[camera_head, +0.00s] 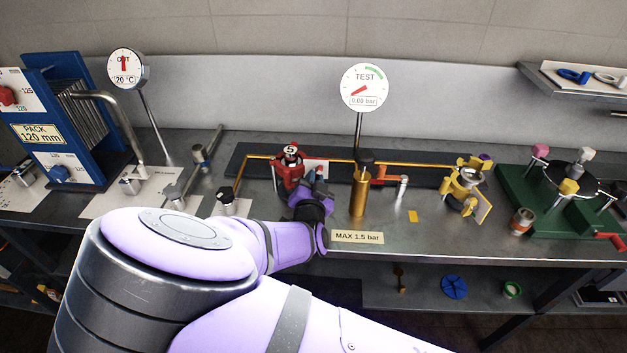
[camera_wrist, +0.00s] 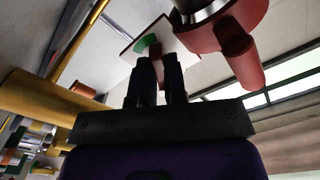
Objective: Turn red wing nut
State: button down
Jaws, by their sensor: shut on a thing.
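The red wing nut (camera_head: 289,178) is part of the red fitting marked 5, left of the brass post on the bench. In the wrist view its red body and one stubby wing (camera_wrist: 241,58) show at the upper right, around a silver metal part. My gripper (camera_head: 314,181) reaches the fitting's right side. In the wrist view my gripper (camera_wrist: 160,62) has its two dark fingers close together, with a little red between them. It is shut on a part of the wing nut, mostly hidden by the fingers. A white card (camera_wrist: 135,40) with a green patch lies behind the fingertips.
The brass post (camera_head: 358,193) stands close to the right of my gripper. A yellow pipe (camera_head: 262,156) runs behind it. The TEST gauge (camera_head: 365,88) reads 0.00 bar. A yellow fitting (camera_head: 462,187) stands farther right. The front bench strip near the MAX 1.5 bar label (camera_head: 357,237) is mostly clear.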

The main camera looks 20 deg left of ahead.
jog(key=c, duration=1.2)
grip_release()
jog(key=shift+o, duration=0.2)
jog(key=v, duration=1)
jog(key=shift+s+d, duration=0.2)
jog(key=shift+s, duration=0.15)
